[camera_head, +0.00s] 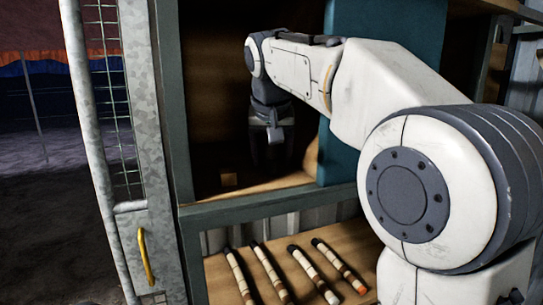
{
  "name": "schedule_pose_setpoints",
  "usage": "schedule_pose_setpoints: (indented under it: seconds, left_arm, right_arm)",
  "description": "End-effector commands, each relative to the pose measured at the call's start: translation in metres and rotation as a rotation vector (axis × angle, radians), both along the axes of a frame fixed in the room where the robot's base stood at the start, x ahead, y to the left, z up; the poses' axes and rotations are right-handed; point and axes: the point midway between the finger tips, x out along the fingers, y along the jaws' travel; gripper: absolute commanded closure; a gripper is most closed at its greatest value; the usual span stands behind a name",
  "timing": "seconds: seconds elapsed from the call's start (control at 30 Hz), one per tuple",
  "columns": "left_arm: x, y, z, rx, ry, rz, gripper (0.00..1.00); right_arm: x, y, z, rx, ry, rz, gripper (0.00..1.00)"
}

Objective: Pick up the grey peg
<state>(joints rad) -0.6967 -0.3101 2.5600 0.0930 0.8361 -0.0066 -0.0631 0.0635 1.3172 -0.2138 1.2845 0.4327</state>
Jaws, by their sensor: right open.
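My right gripper (272,156) is inside the upper shelf compartment, pointing down, dark against the shadowed interior. It is open, and I see nothing held between its fingers. I cannot make out a grey peg anywhere; the space around and behind the gripper is very dark. My left gripper is out of view.
The shelf frame (250,208) has a front rail below the compartment, and a teal panel (350,150) closes its right side. Several banded sticks (270,272) lie on the lower shelf. A metal mesh door with a yellow handle (145,257) stands at left.

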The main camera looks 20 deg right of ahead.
Motion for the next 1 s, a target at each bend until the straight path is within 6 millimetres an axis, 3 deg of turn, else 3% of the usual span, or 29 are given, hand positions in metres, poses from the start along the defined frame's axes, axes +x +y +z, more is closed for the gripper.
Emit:
schedule_pose_setpoints:
  seconds: [0.03,0.2,0.73,1.0]
  left_arm:
    - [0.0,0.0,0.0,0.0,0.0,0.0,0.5]
    - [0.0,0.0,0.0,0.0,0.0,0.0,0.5]
    - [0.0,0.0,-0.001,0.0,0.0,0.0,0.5]
    - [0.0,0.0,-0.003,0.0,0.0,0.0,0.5]
  right_arm:
    - [0.0,0.0,0.0,0.0,0.0,0.0,0.33]
    - [0.0,0.0,0.0,0.0,0.0,0.0,0.98]
    - [0.0,0.0,0.001,0.0,0.003,0.0,1.0]
    - [0.0,0.0,0.017,0.001,-0.001,0.0,1.0]
